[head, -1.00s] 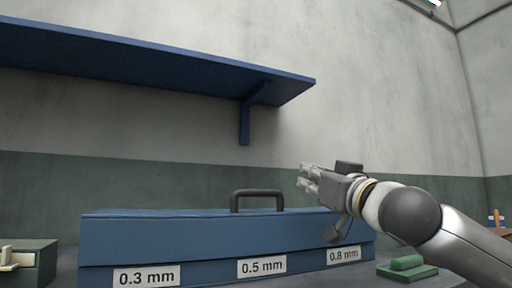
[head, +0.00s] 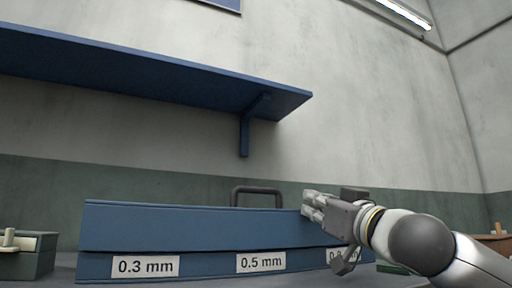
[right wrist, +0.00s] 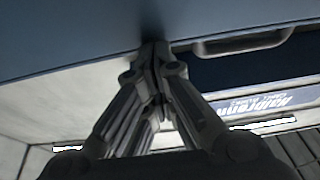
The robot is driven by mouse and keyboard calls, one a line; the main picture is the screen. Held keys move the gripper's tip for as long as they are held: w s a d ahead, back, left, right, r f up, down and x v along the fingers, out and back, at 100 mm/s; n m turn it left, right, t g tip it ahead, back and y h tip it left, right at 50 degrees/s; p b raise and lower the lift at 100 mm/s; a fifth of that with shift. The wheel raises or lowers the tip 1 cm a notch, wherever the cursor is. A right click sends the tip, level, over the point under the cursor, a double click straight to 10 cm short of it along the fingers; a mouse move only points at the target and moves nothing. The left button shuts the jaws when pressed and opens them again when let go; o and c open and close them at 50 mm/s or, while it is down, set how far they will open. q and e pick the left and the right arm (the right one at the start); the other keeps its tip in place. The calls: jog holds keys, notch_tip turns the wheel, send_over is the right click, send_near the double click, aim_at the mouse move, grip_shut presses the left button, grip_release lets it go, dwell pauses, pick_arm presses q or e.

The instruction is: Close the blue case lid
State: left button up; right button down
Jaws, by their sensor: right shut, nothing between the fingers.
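The blue case stands across the lower head view; its lower body (head: 208,265) carries white labels reading 0.3 mm and 0.5 mm, with a third partly hidden by my gripper. Its blue lid (head: 190,225) lies over the body along a thin seam; I cannot tell whether it is fully down. My right gripper (head: 308,204) is shut and empty, fingertips at the lid's upper right edge; contact is unclear. Its fingers fill the middle of the wrist view (right wrist: 154,52). My left gripper is out of view.
A blue shelf (head: 130,75) with a bracket (head: 245,135) hangs on the wall above the case. A dark green box (head: 30,262) stands at the left. A green object (head: 392,268) is mostly hidden behind my right arm. A brown object (head: 495,243) is at far right.

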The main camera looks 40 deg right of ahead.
jog(key=shift+f, duration=0.15)
dwell(0.4)
jog(key=s+a, duration=0.4)
jog(key=s, duration=0.8)
jog(key=shift+s, duration=0.3)
jog(key=shift+s+f, duration=0.1)
